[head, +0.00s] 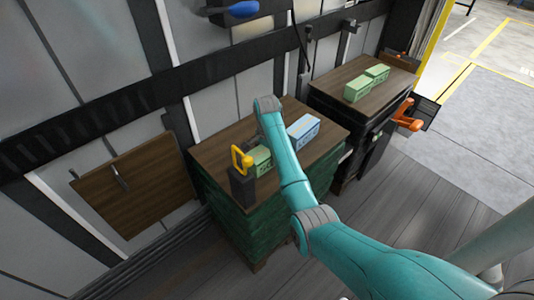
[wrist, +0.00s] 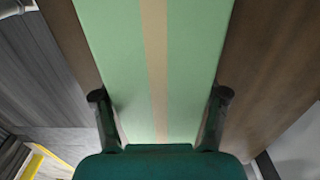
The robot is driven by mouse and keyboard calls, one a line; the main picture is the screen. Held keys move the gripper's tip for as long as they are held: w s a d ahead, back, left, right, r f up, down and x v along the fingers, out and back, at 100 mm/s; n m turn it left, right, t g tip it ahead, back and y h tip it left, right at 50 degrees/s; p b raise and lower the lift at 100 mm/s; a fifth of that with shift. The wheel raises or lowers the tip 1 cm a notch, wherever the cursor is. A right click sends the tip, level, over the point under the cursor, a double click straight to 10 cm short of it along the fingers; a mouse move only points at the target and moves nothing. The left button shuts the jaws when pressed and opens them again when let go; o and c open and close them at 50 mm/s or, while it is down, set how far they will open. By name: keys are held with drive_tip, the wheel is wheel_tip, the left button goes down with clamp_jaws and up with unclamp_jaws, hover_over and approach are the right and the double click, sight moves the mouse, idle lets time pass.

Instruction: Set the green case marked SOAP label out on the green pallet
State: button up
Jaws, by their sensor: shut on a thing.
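The green pallet (head: 232,215) is a green-wrapped stack with a brown wooden top at the middle of the head view. A green case (head: 260,157) is at its near edge, on or just above the top; I cannot tell if it touches. Its marking is too small to read. In the wrist view the green case (wrist: 128,45), with a tan tape stripe, fills the space between the fingers. My gripper (wrist: 160,96) is shut on it, a finger at each side. In the head view my arm partly hides the gripper and case.
A light blue case (head: 303,130) stands on the same top, right of my arm. A yellow-handled dark object (head: 242,165) is close left of the held case. The top's back left is clear.

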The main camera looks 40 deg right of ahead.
drive_tip(key=o, duration=1.8)
